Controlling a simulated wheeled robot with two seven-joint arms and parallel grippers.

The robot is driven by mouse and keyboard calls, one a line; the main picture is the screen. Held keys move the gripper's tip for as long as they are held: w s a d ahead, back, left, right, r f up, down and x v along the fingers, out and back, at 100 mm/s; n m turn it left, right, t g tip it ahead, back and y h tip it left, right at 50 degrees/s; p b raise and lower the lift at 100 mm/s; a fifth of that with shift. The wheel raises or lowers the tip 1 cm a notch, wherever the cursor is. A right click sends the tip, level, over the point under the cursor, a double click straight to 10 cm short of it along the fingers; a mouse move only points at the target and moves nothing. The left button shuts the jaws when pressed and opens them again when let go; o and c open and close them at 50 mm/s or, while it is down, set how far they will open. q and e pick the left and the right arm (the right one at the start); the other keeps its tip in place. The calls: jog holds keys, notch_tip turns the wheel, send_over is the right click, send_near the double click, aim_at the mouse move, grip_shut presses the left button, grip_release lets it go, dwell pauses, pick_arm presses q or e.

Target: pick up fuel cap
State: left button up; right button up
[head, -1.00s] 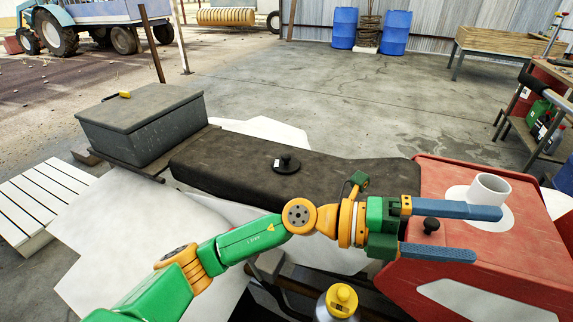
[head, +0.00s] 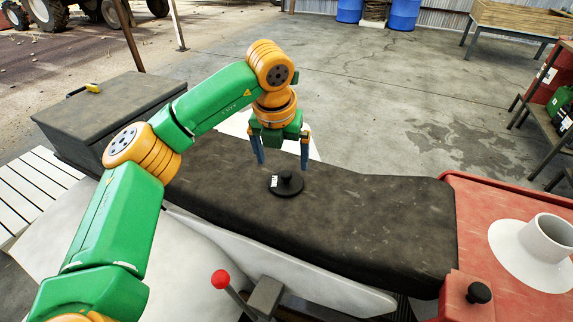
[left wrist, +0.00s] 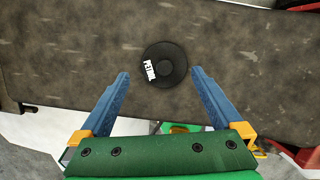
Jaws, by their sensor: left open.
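The fuel cap (head: 287,184) is a black disc with a raised knob and a small white label. It lies on the dark seat (head: 370,215). In the left wrist view the cap (left wrist: 172,68) shows its label, which reads PETROL. My left gripper (head: 281,166) points down just above and behind the cap in the head view. Its blue fingers are open and nothing is between them. In the left wrist view the cap is ahead of the open fingertips (left wrist: 160,73), apart from them. My right gripper is not in view.
A red tank with a white filler neck (head: 546,236) is at the right, with a black knob (head: 478,292) near it. A red-tipped lever (head: 220,279) stands in front of the seat. A grey box (head: 110,110) with a yellow-handled item is at the left.

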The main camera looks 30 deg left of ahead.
aim_at(285, 175)
pick_arm(q)
jog(key=shift+s+d+f, duration=0.2)
jog(key=shift+f, duration=0.25)
jog(key=shift+s+d+f, duration=0.15)
jog(key=shift+d+f, duration=0.05)
jog(key=shift+f, duration=0.2)
jog(key=p+x, duration=0.1)
jog(key=x, duration=0.3)
jog(key=shift+w+f, duration=0.1)
jog(key=shift+w, duration=0.15)
jog(key=shift+s, duration=0.15)
jog(key=c, duration=1.1)
